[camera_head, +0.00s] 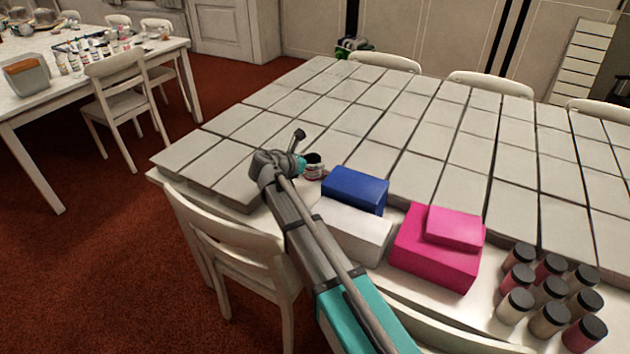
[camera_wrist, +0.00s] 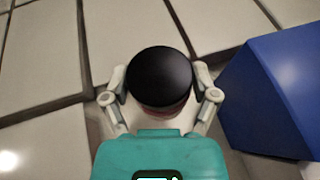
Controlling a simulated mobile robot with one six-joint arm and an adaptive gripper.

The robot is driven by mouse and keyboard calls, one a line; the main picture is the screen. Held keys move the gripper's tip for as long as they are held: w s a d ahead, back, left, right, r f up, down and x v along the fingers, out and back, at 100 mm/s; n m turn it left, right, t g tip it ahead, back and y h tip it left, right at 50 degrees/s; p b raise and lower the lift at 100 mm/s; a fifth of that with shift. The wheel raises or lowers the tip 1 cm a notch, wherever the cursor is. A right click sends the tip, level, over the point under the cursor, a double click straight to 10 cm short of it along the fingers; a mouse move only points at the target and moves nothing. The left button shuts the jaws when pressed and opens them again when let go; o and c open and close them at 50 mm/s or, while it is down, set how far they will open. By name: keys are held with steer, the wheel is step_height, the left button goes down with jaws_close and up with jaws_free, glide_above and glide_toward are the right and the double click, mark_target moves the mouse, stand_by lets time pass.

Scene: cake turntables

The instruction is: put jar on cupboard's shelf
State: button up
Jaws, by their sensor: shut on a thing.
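A jar with a round black lid (camera_wrist: 160,78) sits between the two fingers of my gripper (camera_wrist: 160,100) in the wrist view. A thin reddish strip of its body shows below the lid. The fingers close on it from both sides, so my gripper is shut on the jar. In the head view the jar (camera_head: 313,167) is partly hidden by my gripper (camera_head: 303,166), at the table's near left part, just left of a blue box. I cannot tell whether the jar touches the table. No cupboard shelf can be made out for certain.
The blue box (camera_head: 355,190) is close at the right, also in the wrist view (camera_wrist: 275,95). A white box (camera_head: 352,232), pink boxes (camera_head: 437,250) and several dark-lidded jars (camera_head: 550,292) follow rightward. Flat white boxes (camera_head: 350,125) cover most of the table. Chairs (camera_head: 235,245) surround it.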

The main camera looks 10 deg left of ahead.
mark_target(318, 174)
steer(key=shift+w+d+f+b, duration=0.15)
steer(key=shift+d+f+b, duration=0.15)
steer(key=shift+d+f, duration=0.25)
steer(key=shift+a, duration=0.1)
steer(key=shift+f, duration=0.1)
steer(key=shift+w+d+f+b, duration=0.1)
steer(key=shift+d+f+b, duration=0.3)
steer(key=shift+f+b, duration=1.55)
steer(key=shift+b, duration=0.1)
steer(key=o, duration=1.1)
